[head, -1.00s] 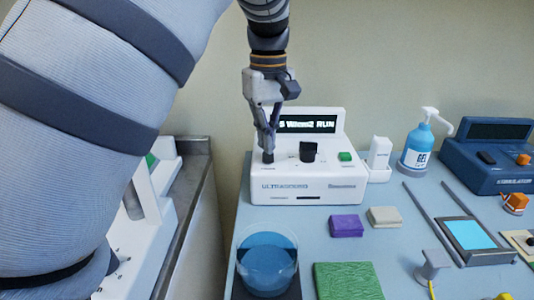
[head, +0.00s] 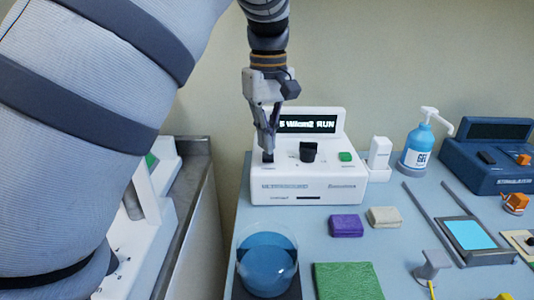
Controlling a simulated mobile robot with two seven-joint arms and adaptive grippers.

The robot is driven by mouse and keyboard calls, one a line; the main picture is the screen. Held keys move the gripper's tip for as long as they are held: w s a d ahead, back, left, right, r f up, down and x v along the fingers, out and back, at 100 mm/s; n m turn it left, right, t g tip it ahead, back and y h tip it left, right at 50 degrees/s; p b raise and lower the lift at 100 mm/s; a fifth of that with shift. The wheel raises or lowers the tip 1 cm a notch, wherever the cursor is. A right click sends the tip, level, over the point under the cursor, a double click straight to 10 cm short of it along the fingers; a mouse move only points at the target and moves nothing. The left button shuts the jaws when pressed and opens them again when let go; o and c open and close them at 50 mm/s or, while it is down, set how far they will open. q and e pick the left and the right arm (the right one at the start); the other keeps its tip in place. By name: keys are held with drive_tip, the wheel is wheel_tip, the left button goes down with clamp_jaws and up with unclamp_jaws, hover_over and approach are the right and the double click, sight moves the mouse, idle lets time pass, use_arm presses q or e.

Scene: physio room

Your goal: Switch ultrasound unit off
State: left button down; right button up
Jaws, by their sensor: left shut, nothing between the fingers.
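The white ultrasound unit (head: 310,185) stands at the back of the blue-grey table. My left gripper (head: 267,154) is shut and empty, pointing down at the left part of the unit's panel. Its fingertips are at or just above a small dark control there, which they mostly hide; I cannot tell whether they touch. My right gripper is not in view.
A white holder (head: 380,153) and a blue gel bottle (head: 416,150) stand right of the unit, then a blue stimulator (head: 493,160). Purple (head: 346,226) and beige (head: 384,217) blocks, a clear bowl (head: 267,264) and a green pad (head: 347,282) lie in front.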

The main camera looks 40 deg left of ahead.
sight(268, 157)
use_arm(q)
drive_tip(key=shift+f, duration=1.3)
idle(0.5)
drive_tip(key=shift+r, duration=3.55)
